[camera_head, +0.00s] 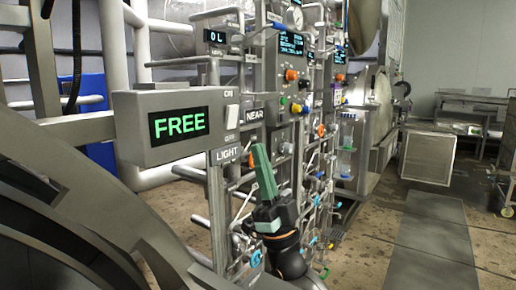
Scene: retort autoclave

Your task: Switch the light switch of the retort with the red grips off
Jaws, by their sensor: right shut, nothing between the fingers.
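A grey box (160,140) with a green "FREE" display stands at left centre. On its right end is a white rocker light switch (232,116) between the ON and OFF labels. A "LIGHT" plate (226,154) sits just below it. I cannot tell which way the rocker is tipped. My right gripper (261,152) has green fingers, shut and empty, pointing up. In the picture it is to the right of and below the switch, apart from it. Red grips cannot be made out clearly. My left gripper is not in view.
Pipes, valves and small coloured handles crowd the panel behind my right gripper. A "NEAR" plate (255,115) is right of the switch. A large curved metal rim (70,205) fills the lower left. The floor at right (430,240) is open, with a cart (508,155) at the edge.

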